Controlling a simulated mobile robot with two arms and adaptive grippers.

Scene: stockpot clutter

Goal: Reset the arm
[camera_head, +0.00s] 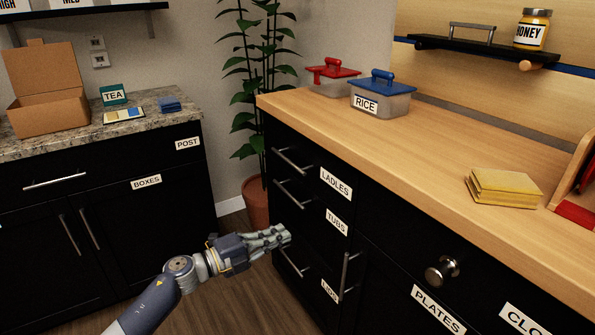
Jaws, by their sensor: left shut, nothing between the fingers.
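My left arm comes in from the bottom of the camera_head view, and my left gripper (277,236) is at its end. The gripper is shut and empty. It shows in front of the dark drawer fronts, close to the drawer handles in the picture; I cannot tell whether it touches them. My right gripper is not in view.
Drawers labelled LADLES (335,184) and TUBS (336,221) look shut. The wooden counter (440,160) holds a RICE tub (385,100), a red-lidded tub (331,80) and a yellow stack (503,187). A potted plant (256,200) stands behind. Open floor (215,300) lies below.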

